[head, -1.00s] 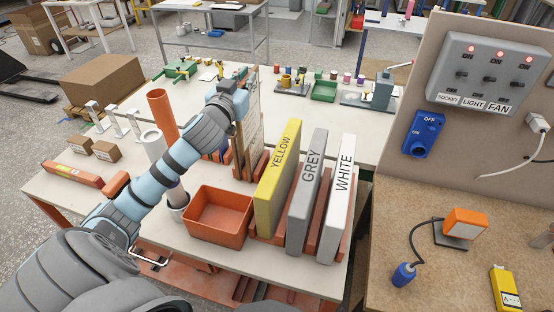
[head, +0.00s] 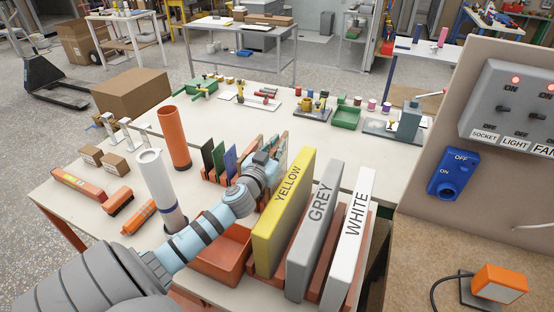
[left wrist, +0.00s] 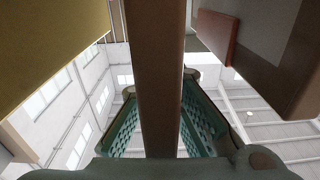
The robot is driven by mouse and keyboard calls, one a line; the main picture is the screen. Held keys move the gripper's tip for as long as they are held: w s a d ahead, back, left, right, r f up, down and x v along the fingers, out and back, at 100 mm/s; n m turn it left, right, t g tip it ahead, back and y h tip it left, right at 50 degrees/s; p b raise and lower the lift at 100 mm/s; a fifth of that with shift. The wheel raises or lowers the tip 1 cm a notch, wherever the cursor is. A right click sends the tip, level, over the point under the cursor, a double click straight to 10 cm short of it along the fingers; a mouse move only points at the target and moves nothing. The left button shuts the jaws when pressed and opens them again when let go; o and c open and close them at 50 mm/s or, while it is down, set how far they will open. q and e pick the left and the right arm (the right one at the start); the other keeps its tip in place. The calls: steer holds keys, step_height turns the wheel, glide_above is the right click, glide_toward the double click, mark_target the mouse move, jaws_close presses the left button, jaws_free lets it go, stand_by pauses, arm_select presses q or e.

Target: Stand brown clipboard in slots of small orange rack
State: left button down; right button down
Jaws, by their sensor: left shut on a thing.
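My left gripper (head: 268,160) is above the back right part of the small orange rack (head: 212,178), behind the yellow binder. It is shut on the brown clipboard, whose edge (left wrist: 158,85) runs upright between the two green finger pads in the left wrist view. In the head view the gripper and arm hide most of the clipboard, and I cannot tell whether its lower edge is in a slot. Black, green and blue boards (head: 230,161) stand in the rack, left of the gripper. My right gripper is not in view.
Yellow (head: 284,208), grey (head: 313,232) and white (head: 348,240) binders stand in a larger orange rack at the front right. An orange bin (head: 222,262) lies under my left arm. An orange tube (head: 174,137) and a white tube (head: 157,183) stand left. The table behind is partly clear.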

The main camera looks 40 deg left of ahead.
arm_select(q)
steer(key=f+b, duration=0.1)
steer(key=f, duration=0.2)
steer(key=shift+s+f, duration=0.2)
steer(key=c, duration=1.7)
jaws_free()
steer(key=shift+w, duration=0.1)
steer(key=b+v, duration=0.1)
steer(key=v, duration=1.1)
steer(key=shift+r+b, duration=0.2)
steer(key=shift+b, duration=0.1)
